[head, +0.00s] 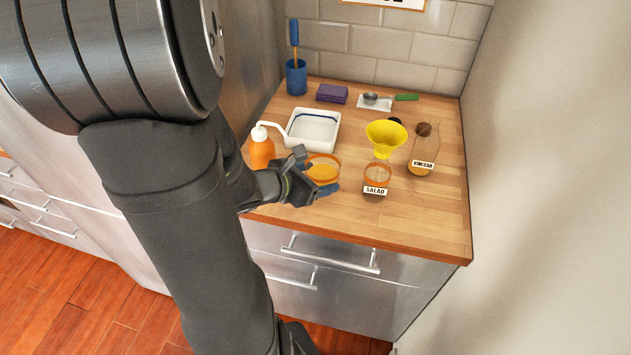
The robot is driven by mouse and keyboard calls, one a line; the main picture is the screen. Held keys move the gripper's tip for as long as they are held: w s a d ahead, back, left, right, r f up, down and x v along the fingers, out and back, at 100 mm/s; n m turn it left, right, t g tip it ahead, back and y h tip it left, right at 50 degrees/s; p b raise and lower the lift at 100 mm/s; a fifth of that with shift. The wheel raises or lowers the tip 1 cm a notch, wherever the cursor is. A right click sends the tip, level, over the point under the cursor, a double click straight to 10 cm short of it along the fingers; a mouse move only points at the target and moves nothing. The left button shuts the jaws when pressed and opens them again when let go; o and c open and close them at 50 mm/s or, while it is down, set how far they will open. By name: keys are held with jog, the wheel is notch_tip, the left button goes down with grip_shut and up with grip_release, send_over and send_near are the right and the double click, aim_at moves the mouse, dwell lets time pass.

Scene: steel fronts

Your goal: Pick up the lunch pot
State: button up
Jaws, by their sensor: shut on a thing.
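The lunch pot (325,171), as I take it, is a low, clear round pot with an orange rim and yellow-orange contents. It is at the front of the wooden counter in the head view. My gripper (320,178) reaches it from the left, with one blue-tipped finger at its near side and the other at its far left side. The gripper is shut on the pot. The fingers and wrist hide its near left part. I cannot tell whether its base touches the counter.
A VINEGAR bottle (424,150) is further right. An orange pump bottle (261,150) and white tray (314,130) are left and behind. The counter's front right (430,220) is clear.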

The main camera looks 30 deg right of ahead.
notch_tip(320, 180, up, 14)
jog(key=r, duration=0.1)
jog(key=d+r+m+g, duration=0.3)
jog(key=d+m, duration=0.3)
jog(key=d, duration=0.6)
jog(key=shift+r, duration=0.7)
dwell(0.4)
jog(key=shift+w+f+m+t+h, duration=0.15)
jog(key=shift+f+m+t+h, duration=0.2)
jog(key=shift+m+t, duration=0.4)
jog(key=shift+w+f+m+t+h, duration=0.25)
jog(key=shift+m+t+h, duration=0.2)
jog(key=shift+m, duration=0.45)
jog(key=shift+w+f+m+t+h, duration=0.1)
jog(key=shift+f+m+t+h, duration=0.25)
jog(key=shift+m+t, duration=0.4)
jog(key=shift+m, duration=0.3)
jog(key=shift+m+h, duration=0.25)
jog(key=shift+m, duration=0.05)
